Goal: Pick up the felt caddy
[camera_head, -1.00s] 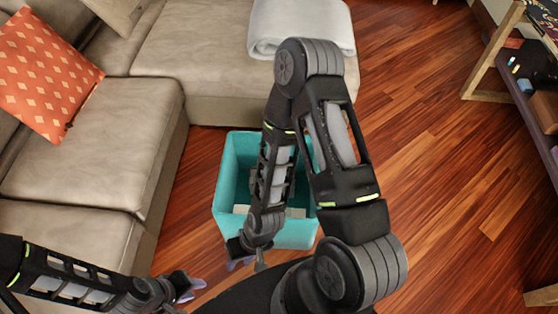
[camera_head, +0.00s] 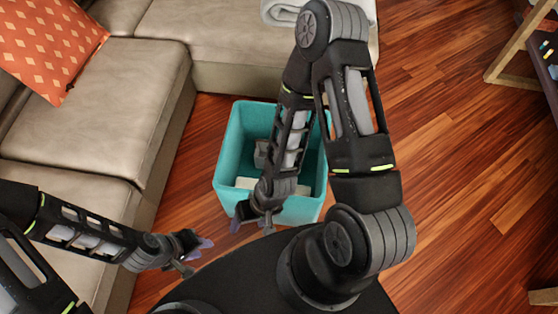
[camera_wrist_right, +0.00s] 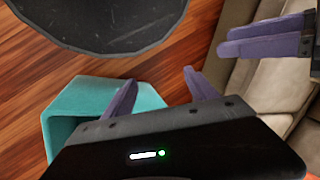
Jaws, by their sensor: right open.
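A teal open-topped bin (camera_head: 231,150) stands on the wood floor in front of the sofa; it also shows in the right wrist view (camera_wrist_right: 75,105). Inside it are a grey object (camera_head: 262,153) and a pale object (camera_head: 245,183), both partly hidden by my right arm. I cannot tell which of these is the felt caddy. My right gripper (camera_head: 251,226) is open and empty by the bin's near side; its purple fingers also show in the right wrist view (camera_wrist_right: 160,92). My left gripper (camera_head: 198,257) is left of it, apart from the bin, with its fingers apart and empty.
A beige sofa (camera_head: 95,125) lines the left and back, with an orange cushion (camera_head: 50,45) and a light folded blanket (camera_head: 285,12). A wooden-framed shelf (camera_head: 520,45) stands at the upper right. The floor (camera_head: 450,180) to the right is clear.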

